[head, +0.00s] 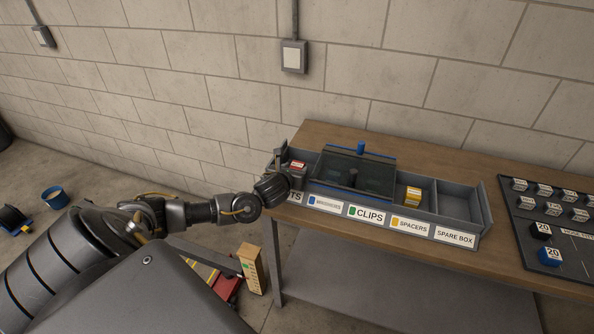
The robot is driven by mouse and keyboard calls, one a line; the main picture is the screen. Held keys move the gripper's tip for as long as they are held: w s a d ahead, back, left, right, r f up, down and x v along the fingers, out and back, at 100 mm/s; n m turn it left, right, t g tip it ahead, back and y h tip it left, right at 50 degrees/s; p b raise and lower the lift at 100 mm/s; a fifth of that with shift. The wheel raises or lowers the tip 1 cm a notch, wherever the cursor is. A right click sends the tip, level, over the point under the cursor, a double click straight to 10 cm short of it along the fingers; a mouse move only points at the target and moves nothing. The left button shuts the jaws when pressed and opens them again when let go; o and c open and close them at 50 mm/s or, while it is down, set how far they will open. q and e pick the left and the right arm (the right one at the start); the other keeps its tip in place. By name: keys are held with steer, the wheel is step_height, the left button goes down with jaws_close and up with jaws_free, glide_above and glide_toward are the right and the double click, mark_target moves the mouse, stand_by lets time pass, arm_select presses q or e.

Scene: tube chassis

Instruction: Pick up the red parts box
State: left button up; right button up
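The red parts box (298,165), with a pale label on top, shows at the left end of the grey bin tray (482,213) on the wooden bench. It is in or just above the leftmost compartment. My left gripper (296,178) reaches in from the left, right beside the box on its near side, and hides part of it. The fingers are small and dark, so I cannot tell whether they are open or touching the box. The label in front of this compartment is partly covered and ends in "TS". My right gripper is not in view.
A dark panel with a blue knob (360,147) covers the tray's middle compartments. A yellow box (413,194) sits behind the SPACERS label; the SPARE BOX compartment looks empty. A dark board with several labelled blocks (549,256) lies at right. A wall stands behind the bench.

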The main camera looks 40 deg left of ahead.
arm_select(q)
steer(key=c, duration=0.7)
steer(key=shift+o, duration=0.2)
